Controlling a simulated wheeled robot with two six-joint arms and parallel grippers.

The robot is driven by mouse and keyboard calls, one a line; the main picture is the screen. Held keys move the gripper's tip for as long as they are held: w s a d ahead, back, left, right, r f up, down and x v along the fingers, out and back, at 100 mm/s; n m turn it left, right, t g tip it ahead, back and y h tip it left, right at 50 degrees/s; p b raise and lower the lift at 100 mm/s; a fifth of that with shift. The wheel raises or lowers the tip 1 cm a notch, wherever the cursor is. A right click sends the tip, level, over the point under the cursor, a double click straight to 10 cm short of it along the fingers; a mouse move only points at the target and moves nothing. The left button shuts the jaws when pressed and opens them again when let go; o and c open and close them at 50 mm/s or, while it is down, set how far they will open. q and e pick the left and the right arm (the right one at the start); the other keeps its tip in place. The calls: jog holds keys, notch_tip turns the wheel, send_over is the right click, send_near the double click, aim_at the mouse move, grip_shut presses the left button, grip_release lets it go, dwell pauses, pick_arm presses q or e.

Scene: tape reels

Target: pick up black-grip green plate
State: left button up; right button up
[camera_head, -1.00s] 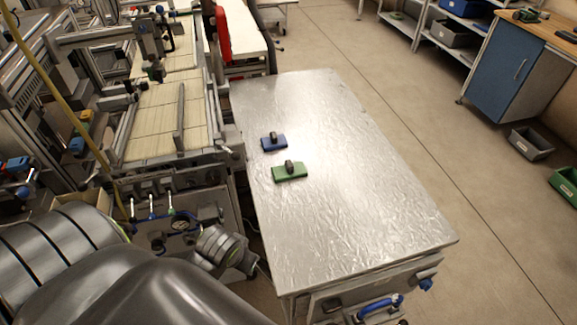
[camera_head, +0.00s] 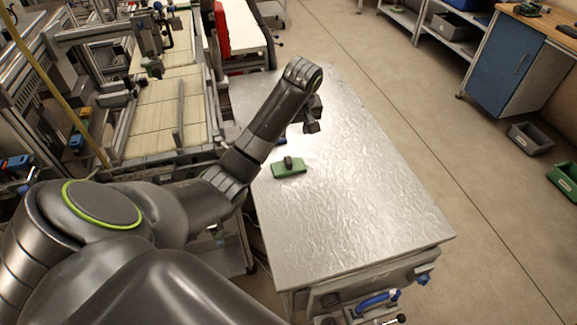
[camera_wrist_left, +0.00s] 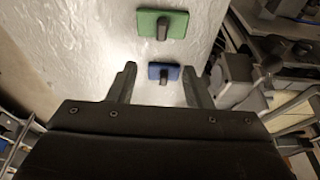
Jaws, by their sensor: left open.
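The green plate (camera_head: 289,170) with its black grip lies flat on the metal table. It also shows in the left wrist view (camera_wrist_left: 177,24), beyond the fingertips. A blue plate (camera_wrist_left: 164,71) with a dark grip lies beside it, framed between the fingers in the wrist view; in the head view it is almost wholly hidden behind my left arm. My left gripper (camera_wrist_left: 162,76) is open and empty. In the head view my left gripper (camera_head: 312,119) hangs over the table, past the green plate, apart from it. My right gripper is not in view.
The table (camera_head: 370,195) is otherwise bare, with wide free room right of the plates. A machine with a slatted bed (camera_head: 165,110) borders it on the left. A blue cabinet (camera_head: 508,70) and bins (camera_head: 530,138) stand far off on the right.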

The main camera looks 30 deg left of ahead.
pick_arm(q)
send_over(289, 159)
jog(key=d, duration=0.2)
jog(key=f, duration=0.9)
jog(key=shift+s+a+f, duration=0.25)
jog(key=shift+s+f, duration=0.1)
jog(key=shift+w+a+f, duration=0.1)
jog(key=shift+f, duration=0.45)
jog(key=x, duration=0.2)
jog(key=p+x, duration=0.1)
jog(key=shift+s+f, duration=0.4)
jog(key=shift+x, duration=0.85)
grip_shut()
